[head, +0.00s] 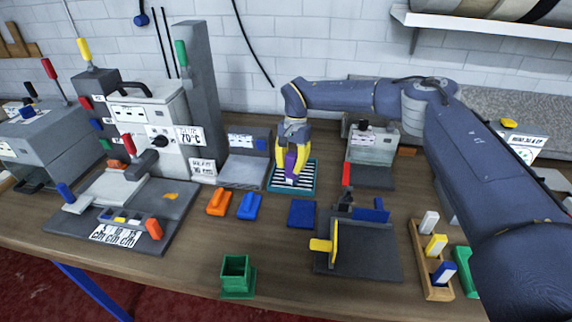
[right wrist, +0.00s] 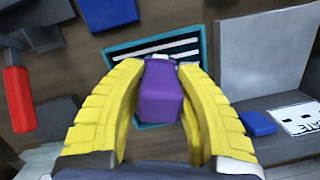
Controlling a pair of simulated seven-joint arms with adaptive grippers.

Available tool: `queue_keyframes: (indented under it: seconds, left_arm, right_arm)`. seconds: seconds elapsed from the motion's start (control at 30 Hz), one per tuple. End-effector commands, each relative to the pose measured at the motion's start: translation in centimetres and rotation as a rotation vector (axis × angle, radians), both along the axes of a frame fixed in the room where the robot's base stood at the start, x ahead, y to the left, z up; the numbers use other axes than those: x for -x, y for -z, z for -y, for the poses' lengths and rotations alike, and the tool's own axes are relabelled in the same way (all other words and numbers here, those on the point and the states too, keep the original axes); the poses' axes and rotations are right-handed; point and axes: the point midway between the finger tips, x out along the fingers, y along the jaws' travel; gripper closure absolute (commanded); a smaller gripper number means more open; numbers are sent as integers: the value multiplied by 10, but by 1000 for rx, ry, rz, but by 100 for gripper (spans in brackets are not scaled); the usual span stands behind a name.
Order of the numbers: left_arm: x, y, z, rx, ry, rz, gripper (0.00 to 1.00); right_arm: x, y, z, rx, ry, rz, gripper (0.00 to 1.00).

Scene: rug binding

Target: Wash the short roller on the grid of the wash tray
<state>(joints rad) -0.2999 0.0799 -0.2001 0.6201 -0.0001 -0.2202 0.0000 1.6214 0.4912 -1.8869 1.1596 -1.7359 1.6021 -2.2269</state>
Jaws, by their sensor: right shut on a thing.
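The wash tray (head: 274,182) is a teal-rimmed tray with a black-and-white striped grid, standing near the middle of the bench; its rim also shows in the right wrist view (right wrist: 110,54). My right gripper (head: 291,172) has yellow fingers and is shut on a purple block-like thing (right wrist: 160,94), which also shows in the head view (head: 290,162). The purple thing is over the grid, with a small pale part at its far end (right wrist: 158,58). I cannot tell whether that end touches the grid. The roller itself is mostly hidden. My left gripper is not in view.
Orange (head: 219,202) and blue (head: 249,206) blocks lie left of a dark blue pad (head: 301,213). A green cup (head: 236,275) stands at the front. A dark fixture with a yellow handle (head: 330,246) stands front right, beside a wooden rack (head: 421,262). Grey machines stand at the left.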

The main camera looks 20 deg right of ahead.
Motion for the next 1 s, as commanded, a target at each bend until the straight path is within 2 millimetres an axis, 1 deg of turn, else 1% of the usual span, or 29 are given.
queue_keyframes:
  seconds: [0.27,0.63,1.0]
  left_arm:
    - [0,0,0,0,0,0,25]
    - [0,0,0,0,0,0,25]
    - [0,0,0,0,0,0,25]
  right_arm:
    - [4,1,9,2,2,-2,98]
    - [16,-1,33,2,2,-2,98]
    - [17,-2,36,1,0,-1,98]
